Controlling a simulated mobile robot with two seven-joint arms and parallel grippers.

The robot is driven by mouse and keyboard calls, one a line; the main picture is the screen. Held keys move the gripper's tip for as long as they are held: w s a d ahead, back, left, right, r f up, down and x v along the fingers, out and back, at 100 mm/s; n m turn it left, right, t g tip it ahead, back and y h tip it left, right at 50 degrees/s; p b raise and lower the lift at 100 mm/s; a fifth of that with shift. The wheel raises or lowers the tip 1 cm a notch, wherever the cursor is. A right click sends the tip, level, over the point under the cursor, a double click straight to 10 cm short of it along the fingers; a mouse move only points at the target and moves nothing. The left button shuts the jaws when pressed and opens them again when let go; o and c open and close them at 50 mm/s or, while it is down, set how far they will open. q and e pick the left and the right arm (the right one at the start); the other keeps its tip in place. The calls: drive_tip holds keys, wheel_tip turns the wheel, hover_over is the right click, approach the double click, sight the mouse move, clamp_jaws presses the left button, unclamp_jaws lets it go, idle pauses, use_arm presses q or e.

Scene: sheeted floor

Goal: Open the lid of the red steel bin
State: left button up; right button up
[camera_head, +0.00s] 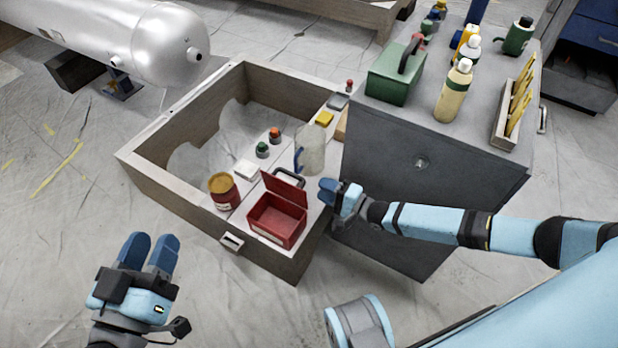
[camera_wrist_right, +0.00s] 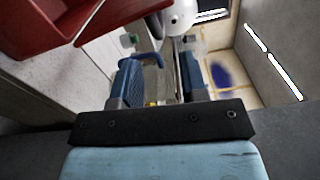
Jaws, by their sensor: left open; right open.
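The red steel bin (camera_head: 277,222) sits at the near corner of the wooden drawer box. Its lid (camera_head: 285,187) stands raised at the back of the bin, so the inside shows from above. In the right wrist view part of the red bin (camera_wrist_right: 45,25) fills the upper left. My right gripper (camera_head: 328,190) is open beside the bin, just right of the raised lid; I see nothing held between its fingers (camera_wrist_right: 160,80). My left gripper (camera_head: 152,252) is open and empty, low over the floor at the left, away from the bin.
A red can (camera_head: 223,191) stands left of the bin, and a clear jug (camera_head: 310,150) behind it. The wooden box wall (camera_head: 180,193) runs around them. A grey cabinet (camera_head: 430,165) with bottles and a green toolbox (camera_head: 397,75) stands at the right. Floor at the left is clear.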

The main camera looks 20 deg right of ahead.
use_arm(q)
wheel_tip(320, 180, up, 2)
drive_tip(key=shift+a+r+t+p, duration=0.1)
drive_tip(key=shift+a+t+p, duration=0.05)
drive_tip(key=shift+t+p, duration=0.35)
use_arm(e)
drive_tip(key=v, duration=0.6)
